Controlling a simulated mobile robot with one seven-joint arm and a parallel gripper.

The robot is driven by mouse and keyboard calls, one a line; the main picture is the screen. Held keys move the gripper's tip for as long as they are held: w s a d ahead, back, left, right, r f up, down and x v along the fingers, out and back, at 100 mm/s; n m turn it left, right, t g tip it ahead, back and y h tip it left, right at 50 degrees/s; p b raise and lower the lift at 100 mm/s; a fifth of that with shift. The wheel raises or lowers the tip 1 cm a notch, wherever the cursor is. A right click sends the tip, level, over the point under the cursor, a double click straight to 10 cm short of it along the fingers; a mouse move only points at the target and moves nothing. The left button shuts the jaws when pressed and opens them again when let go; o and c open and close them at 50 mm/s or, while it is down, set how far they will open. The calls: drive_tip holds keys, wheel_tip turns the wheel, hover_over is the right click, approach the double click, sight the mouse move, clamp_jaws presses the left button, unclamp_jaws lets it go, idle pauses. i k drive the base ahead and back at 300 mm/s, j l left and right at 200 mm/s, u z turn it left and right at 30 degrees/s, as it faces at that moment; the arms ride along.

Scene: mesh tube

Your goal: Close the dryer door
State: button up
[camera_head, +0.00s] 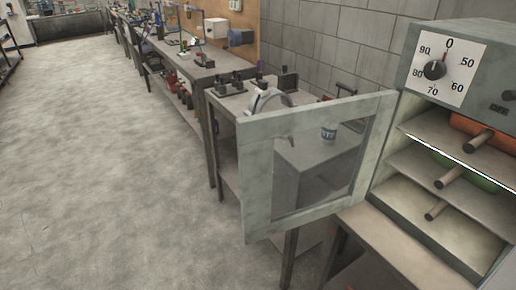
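The dryer (405,82) stands at the right on a bench, with a dial on its upper front panel. Its door (262,180) is wide open, swung out to the left of the opening. The door has a pale grey-green frame around a see-through pane, through which the bench behind shows. Inside the dryer are several shelves holding an orange thing (492,126) and a green thing (470,172), with dark cylindrical handles sticking out toward the front. My gripper is not in this view.
A workbench (218,88) with tools and small machines runs along the wall behind the door and into the distance. The concrete floor (100,160) at the left is clear. The dryer's bench (385,245) extends below the opening.

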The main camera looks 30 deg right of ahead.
sight(256, 134)
drive_tip(key=i+j+u, duration=0.3)
drive_tip(key=i, duration=0.2)
drive_tip(key=i+u, duration=0.3)
drive_tip(key=i, duration=0.25)
drive_tip(key=i+z, duration=0.45)
drive_tip(key=z, duration=0.25)
drive_tip(key=i+j+z, duration=0.2)
drive_tip(key=z, duration=0.2)
drive_tip(key=i+z, duration=0.1)
drive_tip(key=z, duration=0.3)
drive_tip(key=i+j+z, duration=0.1)
drive_tip(key=z, duration=0.35)
drive_tip(key=i+j+z, duration=0.1)
drive_tip(key=z, duration=0.3)
drive_tip(key=i+j+z, duration=0.1)
drive_tip(key=z, duration=0.3)
drive_tip(key=i+j+z, duration=0.1)
drive_tip(key=z, duration=0.35)
drive_tip(key=j+z, duration=0.25)
drive_tip(key=z, duration=0.15)
drive_tip(key=i+j+z, duration=0.15)
drive_tip(key=z, duration=0.3)
drive_tip(key=j+z, duration=0.45)
drive_tip(key=k+u, duration=0.15)
drive_tip(key=k, duration=0.3)
drive_tip(key=k+j+u, duration=0.2)
drive_tip(key=k, duration=0.3)
